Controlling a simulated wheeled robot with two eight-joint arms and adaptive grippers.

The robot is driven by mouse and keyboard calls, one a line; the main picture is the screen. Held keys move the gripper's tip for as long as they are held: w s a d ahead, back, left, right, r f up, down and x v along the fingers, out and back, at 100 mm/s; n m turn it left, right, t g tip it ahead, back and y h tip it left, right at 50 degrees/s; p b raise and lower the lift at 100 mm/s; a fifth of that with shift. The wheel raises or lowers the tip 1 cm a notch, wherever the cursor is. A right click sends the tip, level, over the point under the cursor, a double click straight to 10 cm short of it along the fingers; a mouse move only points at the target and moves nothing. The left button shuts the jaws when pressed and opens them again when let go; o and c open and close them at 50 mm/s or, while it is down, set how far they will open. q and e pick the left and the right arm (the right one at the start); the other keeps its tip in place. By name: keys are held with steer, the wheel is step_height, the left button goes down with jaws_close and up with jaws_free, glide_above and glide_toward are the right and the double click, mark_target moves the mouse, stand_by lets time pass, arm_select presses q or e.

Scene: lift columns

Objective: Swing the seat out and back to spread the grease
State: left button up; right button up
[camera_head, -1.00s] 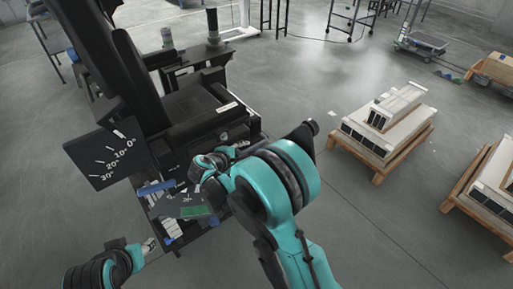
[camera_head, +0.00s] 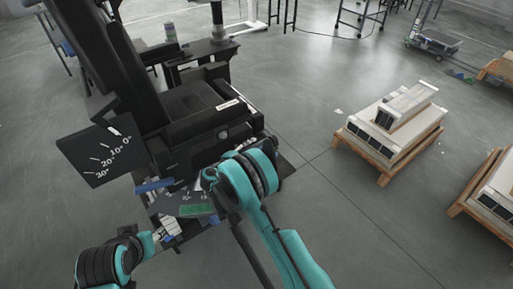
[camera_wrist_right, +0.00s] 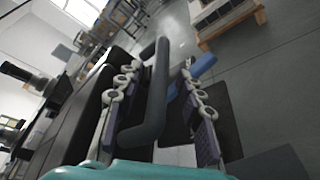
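The black seat (camera_head: 192,104) with its tall backrest (camera_head: 112,62) stands at the upper left of the head view. A dark angle plate marked 0° to 30° (camera_head: 98,152) is beside it. My right gripper (camera_wrist_right: 162,85) has its two purple-padded fingers apart in the right wrist view. A bent dark grey bar (camera_wrist_right: 152,98) lies between them, nearer the left finger; contact is unclear. In the head view my right arm mostly hides this gripper near the seat's front. My left gripper (camera_head: 165,232) is low, near the small panel below the seat; its opening is too small to judge.
A small panel with a green patch (camera_head: 196,210) and a blue strip (camera_head: 154,185) lie below the seat. White units on wooden pallets (camera_head: 372,158) stand to the right. A trolley (camera_head: 434,42) is at the back right. The floor between seat and pallets is clear.

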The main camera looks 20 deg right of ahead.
steer(key=shift+x, duration=1.25)
jaws_close()
